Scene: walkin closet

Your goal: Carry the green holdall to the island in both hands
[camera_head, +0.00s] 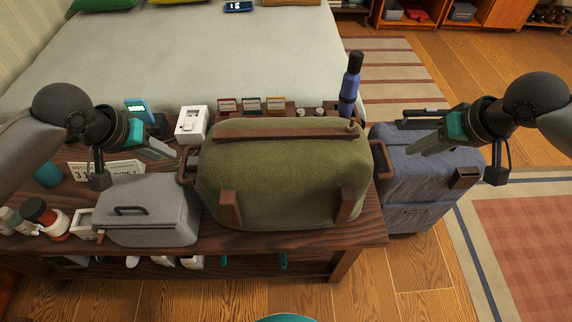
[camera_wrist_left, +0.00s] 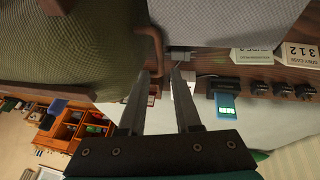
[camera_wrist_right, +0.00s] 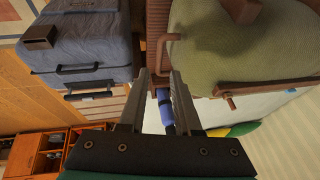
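The green holdall (camera_head: 285,170) sits upright on a dark wooden bench (camera_head: 260,242), with a brown loop handle at each end. My left gripper (camera_head: 170,152) is open just left of the left loop handle (camera_head: 186,166); in the left wrist view that handle (camera_wrist_left: 150,48) shows just beyond the fingertips. My right gripper (camera_head: 412,150) is open to the right of the right loop handle (camera_head: 384,162), above a blue suitcase; in the right wrist view the handle (camera_wrist_right: 163,52) lies beyond the fingertips. Neither gripper touches the holdall visibly. The island cannot be identified with certainty.
A grey case (camera_head: 150,208) stands left of the holdall, and the blue suitcase (camera_head: 420,180) stands right, close by. A blue bottle (camera_head: 350,85), a white box (camera_head: 191,123) and small cards stand behind. A bed-like pale surface (camera_head: 200,55) lies beyond.

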